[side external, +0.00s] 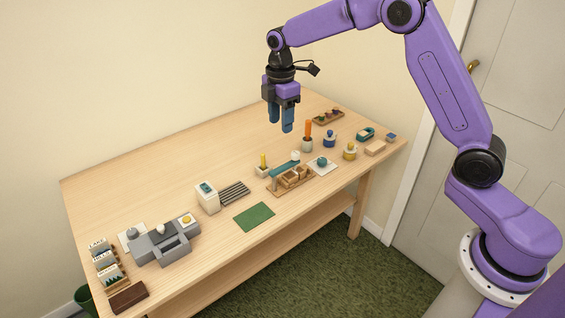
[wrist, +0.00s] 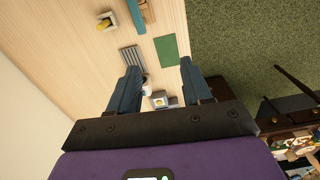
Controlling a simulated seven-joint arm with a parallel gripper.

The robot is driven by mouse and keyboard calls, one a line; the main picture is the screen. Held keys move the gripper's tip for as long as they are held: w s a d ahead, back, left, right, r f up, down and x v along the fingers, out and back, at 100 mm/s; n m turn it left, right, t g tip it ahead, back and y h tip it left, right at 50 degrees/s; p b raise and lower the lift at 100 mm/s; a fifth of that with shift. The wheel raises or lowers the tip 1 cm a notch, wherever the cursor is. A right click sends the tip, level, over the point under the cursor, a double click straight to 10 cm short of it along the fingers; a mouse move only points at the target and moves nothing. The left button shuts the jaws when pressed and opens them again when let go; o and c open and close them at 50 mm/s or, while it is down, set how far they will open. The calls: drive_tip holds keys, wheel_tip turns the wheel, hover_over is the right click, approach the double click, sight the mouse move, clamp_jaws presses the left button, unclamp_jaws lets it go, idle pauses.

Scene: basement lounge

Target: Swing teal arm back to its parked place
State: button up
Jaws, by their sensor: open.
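The teal arm (side external: 285,169) is a slim bar reaching over a small wooden tray (side external: 281,192) with brown blocks, near the middle of the table. A white knob-like part shows by its far end. Part of the teal arm also shows at the top edge of the wrist view (wrist: 134,14). My gripper (side external: 281,125) has blue fingers pointing down and hangs well above the table, behind the tray in the side view. It is open and empty, with its fingers apart in the wrist view (wrist: 158,68). I cannot tell which spot is the arm's parked place.
A pot with a yellow stick (side external: 263,170) stands beside the tray. An orange-handled tool in a holder (side external: 307,141) and small bottles (side external: 350,152) stand to the right. A green mat (side external: 254,216), slatted rack (side external: 234,193), white box (side external: 207,198) and grey machine (side external: 165,246) lie left. The table's back left is clear.

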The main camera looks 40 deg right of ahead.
hover_over(282, 167)
wheel_tip(282, 167, down, 2)
drive_tip(key=shift+n, duration=0.4)
wheel_tip(282, 167, down, 18)
drive_tip(key=shift+d+r, duration=0.1)
clamp_jaws()
